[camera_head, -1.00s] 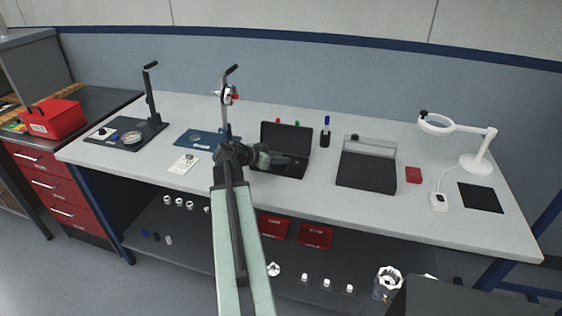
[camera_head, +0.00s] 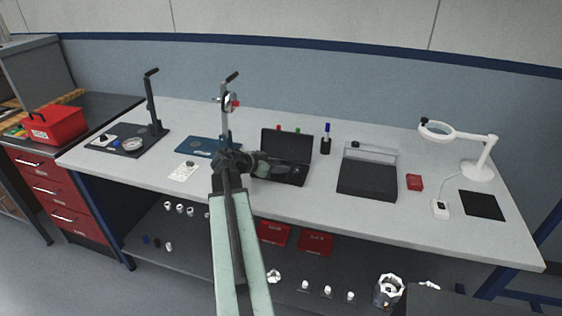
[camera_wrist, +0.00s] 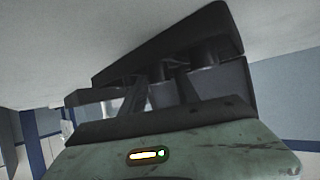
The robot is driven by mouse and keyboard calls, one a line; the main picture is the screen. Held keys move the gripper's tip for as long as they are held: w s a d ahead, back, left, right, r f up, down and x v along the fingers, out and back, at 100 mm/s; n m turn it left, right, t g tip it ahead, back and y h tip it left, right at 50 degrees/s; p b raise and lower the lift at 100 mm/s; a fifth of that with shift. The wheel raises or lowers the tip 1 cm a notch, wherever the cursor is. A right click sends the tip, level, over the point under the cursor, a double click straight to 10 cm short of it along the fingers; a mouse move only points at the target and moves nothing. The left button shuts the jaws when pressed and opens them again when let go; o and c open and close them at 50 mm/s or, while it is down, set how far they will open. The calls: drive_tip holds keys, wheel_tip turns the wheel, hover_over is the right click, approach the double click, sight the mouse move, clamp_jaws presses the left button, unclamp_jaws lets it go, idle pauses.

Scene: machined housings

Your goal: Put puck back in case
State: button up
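The black case (camera_head: 300,142) stands open on the bench in the head view, its lid raised at the back. My gripper (camera_head: 263,166) is over the left part of the case base and hides some of it. In the wrist view, my dark fingers and a long black piece (camera_wrist: 165,43) fill the upper middle. I cannot tell whether that piece is part of the case. The finger gap is not clear. I cannot identify the puck for certain; a small dark round item (camera_head: 190,164) sits on a white card (camera_head: 182,174) left of my gripper.
A blue mat with a stand (camera_head: 226,120) is behind my gripper. A black pen holder (camera_head: 326,143) and a dark tray (camera_head: 366,184) are right of the case. A magnifier lamp (camera_head: 478,170) stands far right. Clear bench lies in front of the case.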

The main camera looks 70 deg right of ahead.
drive_tip(key=p+v, duration=0.4)
drive_tip(key=v, duration=0.6)
drive_tip(key=shift+w+r, duration=0.1)
drive_tip(key=shift+r, duration=0.1)
drive_tip(key=shift+w+a+r+p, duration=0.1)
drive_tip(key=shift+w+a+p, duration=0.1)
drive_tip(key=shift+a+p, duration=0.15)
